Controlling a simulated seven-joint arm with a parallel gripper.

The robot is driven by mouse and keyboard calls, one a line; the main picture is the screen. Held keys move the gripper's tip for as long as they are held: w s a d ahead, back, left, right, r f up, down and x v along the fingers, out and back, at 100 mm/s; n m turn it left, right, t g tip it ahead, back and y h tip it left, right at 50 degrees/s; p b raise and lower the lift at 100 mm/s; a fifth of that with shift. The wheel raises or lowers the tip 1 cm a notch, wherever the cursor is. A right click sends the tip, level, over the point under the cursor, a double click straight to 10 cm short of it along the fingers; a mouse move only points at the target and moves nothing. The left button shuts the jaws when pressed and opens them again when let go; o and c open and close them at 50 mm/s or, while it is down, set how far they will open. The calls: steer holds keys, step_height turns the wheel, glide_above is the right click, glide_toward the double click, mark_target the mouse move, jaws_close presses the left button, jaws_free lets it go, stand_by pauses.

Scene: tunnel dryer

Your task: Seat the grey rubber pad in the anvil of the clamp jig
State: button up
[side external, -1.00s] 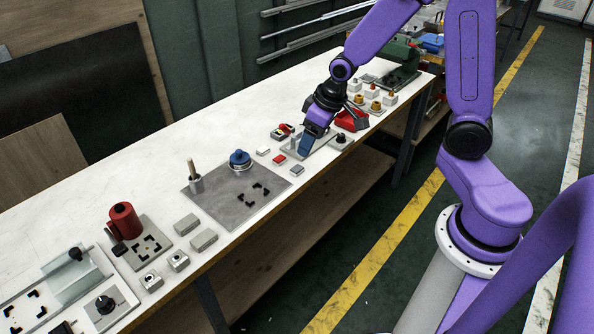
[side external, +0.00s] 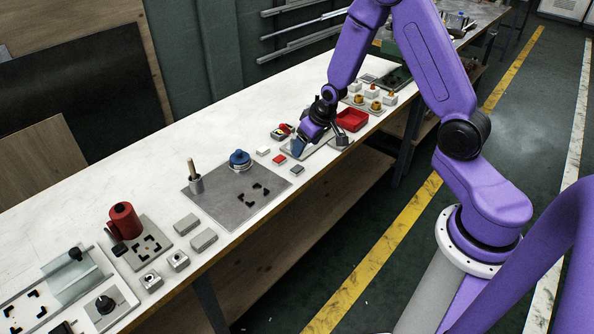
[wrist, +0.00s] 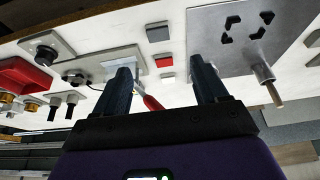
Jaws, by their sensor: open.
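The grey rubber pad (side external: 297,169) appears to be the small dark grey block near the table's front edge, beside a red block; it also shows in the wrist view (wrist: 158,33). My gripper (side external: 318,144) is open and empty over the flat grey plate, to the right of the pad. In the wrist view its two dark fingers (wrist: 160,66) are spread, with the pad beyond their tips. The clamp jig seems to be the grey plate (wrist: 128,53) with a light block and a red-handled lever (wrist: 151,102). The anvil is not clearly distinguishable, partly behind a finger.
A red block (side external: 279,159) and a white block (side external: 263,151) lie beside the pad. A red tray (side external: 352,119) stands right of the gripper. A large plate (side external: 225,205) with a blue knob and upright peg lies to the left.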

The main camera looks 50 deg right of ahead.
glide_toward(296, 167)
steer(key=x, duration=0.2)
steer(key=shift+w+a+f, duration=0.15)
steer(key=shift+w+f, duration=0.1)
steer(key=shift+f, duration=0.05)
steer(key=shift+x, duration=2.65)
steer(key=shift+s, duration=0.15)
steer(key=c, duration=1.1)
